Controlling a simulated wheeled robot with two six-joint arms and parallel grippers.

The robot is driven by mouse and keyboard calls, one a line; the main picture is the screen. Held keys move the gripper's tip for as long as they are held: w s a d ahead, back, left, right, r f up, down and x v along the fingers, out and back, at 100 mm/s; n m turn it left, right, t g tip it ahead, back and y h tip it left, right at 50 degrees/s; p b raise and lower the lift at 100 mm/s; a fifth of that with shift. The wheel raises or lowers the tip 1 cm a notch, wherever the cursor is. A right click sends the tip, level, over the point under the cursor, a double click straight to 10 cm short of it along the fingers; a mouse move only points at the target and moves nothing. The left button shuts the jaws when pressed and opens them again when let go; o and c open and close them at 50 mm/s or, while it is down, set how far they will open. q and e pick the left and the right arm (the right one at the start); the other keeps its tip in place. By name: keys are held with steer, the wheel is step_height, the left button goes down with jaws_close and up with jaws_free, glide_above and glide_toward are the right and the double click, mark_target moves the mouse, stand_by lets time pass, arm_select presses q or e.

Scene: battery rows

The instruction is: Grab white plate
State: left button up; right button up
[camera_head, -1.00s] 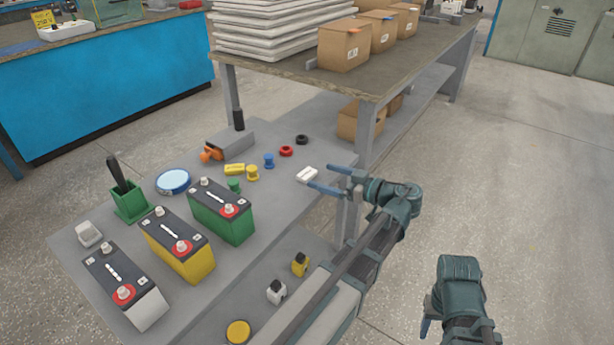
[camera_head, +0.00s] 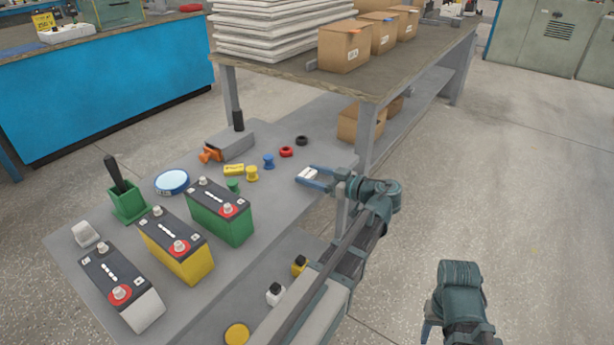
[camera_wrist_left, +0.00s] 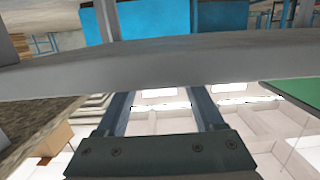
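The white plate (camera_head: 307,174) is a small pale block on the grey table's right edge. My left gripper (camera_head: 307,177) reaches in from the right, with one blue finger on the far side of the plate and one on the near side. The fingers stand apart. In the left wrist view the two fingers (camera_wrist_left: 160,100) are also apart, and the plate cannot be made out behind the grey table edge. I cannot tell whether the fingers touch the plate. My right gripper (camera_head: 427,331) is at the lower right, mostly hidden by its own arm.
A shelf bench (camera_head: 400,75) stands behind.

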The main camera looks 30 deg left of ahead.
mark_target(312, 176)
arm_select(q)
steer(key=c, duration=0.5)
steer(key=shift+r, duration=0.1)
steer(key=shift+c, duration=0.2)
step_height(312, 176, up, 10)
steer(key=p, duration=1)
